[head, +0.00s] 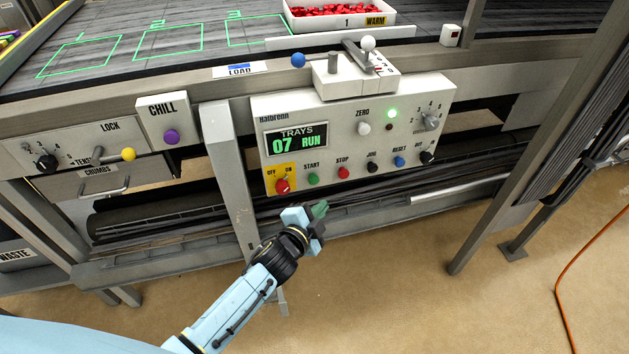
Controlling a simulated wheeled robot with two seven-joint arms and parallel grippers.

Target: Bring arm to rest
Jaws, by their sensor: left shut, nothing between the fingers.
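My left gripper (318,214) is in the lower middle of the head view, at the end of my light blue left arm. Its fingers are shut with nothing between them. It is in front of and just below the control panel (350,110), under the row of buttons, and appears apart from them. The panel display (297,140) reads "TRAYS 07 RUN" and a green lamp (392,113) is lit. The red OFF/ON switch (282,185) is to the upper left of the gripper. My right gripper is not in view.
A white tray of red pieces (342,15) sits on the conveyor belt (130,45). A lever with a white ball (368,44) stands above the panel. A grey post (228,175) is left of the gripper. Open floor (420,310) lies at lower right, with an orange cable (562,275).

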